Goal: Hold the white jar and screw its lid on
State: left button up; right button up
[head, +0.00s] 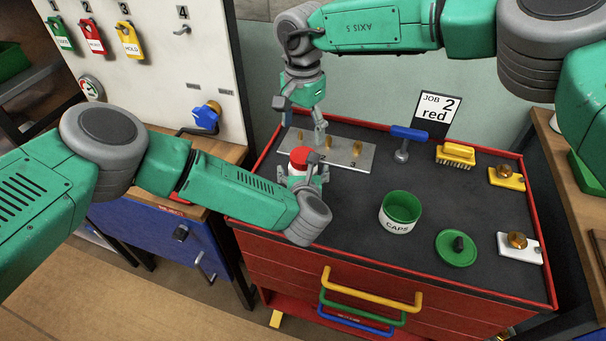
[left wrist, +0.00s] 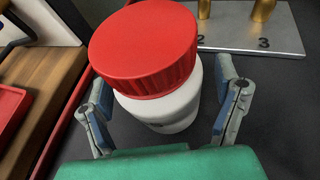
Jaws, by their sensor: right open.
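The white jar (left wrist: 165,108) stands upright on the dark bench top, with a red ribbed lid (left wrist: 145,45) on its mouth. The lid looks slightly tilted in the left wrist view; I cannot tell whether it is threaded. The red lid also shows in the head view (head: 299,156). My left gripper (head: 303,175) is low, its fingers on either side of the jar. In the left wrist view a gap shows beside the jar, so the fingers look open around it. My right gripper (head: 304,128) is open and empty, pointing down just above and behind the lid.
A metal plate (head: 352,150) with brass pegs lies behind the jar. The front middle is clear.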

aim_at(303, 154)
pick_arm(q)
grip_shut()
pick_arm(e)
jog(key=m, duration=0.5)
jog(key=shift+m, duration=0.3)
jog(key=m, duration=0.7)
jog(key=shift+m, duration=0.4)
jog(key=shift+f, duration=4.05)
